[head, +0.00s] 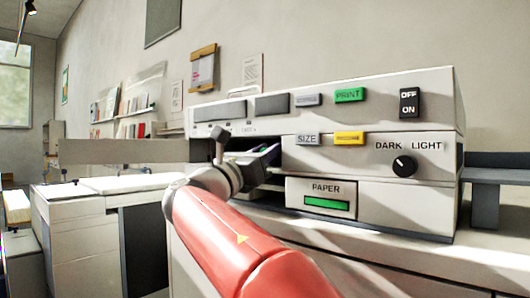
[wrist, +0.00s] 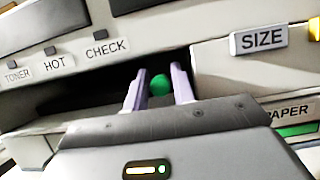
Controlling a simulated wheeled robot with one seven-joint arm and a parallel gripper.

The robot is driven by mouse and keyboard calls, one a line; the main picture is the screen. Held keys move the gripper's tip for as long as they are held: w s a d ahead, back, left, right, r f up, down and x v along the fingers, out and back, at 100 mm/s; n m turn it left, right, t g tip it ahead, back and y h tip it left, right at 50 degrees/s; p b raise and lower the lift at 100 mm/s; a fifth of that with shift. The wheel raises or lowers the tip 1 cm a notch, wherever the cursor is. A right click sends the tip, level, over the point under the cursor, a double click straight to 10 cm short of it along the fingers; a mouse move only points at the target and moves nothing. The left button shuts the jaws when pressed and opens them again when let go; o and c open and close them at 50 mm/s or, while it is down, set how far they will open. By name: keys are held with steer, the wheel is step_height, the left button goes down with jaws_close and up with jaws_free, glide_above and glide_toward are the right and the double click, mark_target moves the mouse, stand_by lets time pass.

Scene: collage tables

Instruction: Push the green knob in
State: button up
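The green knob (wrist: 160,84) shows in the wrist view as a small round ball inside the dark opening of the copier. It appears between the two purple fingers of my gripper (wrist: 159,90), which stand apart with their tips pointing into the opening. Whether the fingers touch the knob I cannot tell; it seems to lie at or beyond their tips.
The copier (head: 370,105) carries a green PRINT button (head: 349,95), a yellow button (head: 349,138), a black dial (head: 404,166) and a PAPER drawer (head: 322,198). Its panel lies above the opening and the SIZE block (wrist: 259,39) to the right. A white counter (head: 67,191) stands at left.

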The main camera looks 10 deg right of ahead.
jaws_close()
steer(key=w+d, duration=0.1)
steer(key=w+d+p, duration=0.1)
steer(key=d, duration=0.1)
jaws_free()
steer(key=shift+o, duration=0.8)
steer(key=shift+w, duration=0.1)
steer(key=b+v, duration=0.1)
steer(key=v, duration=0.6)
steer(key=shift+s+a+f, duration=0.15)
steer(key=shift+s+a, duration=0.1)
steer(key=shift+a, duration=0.05)
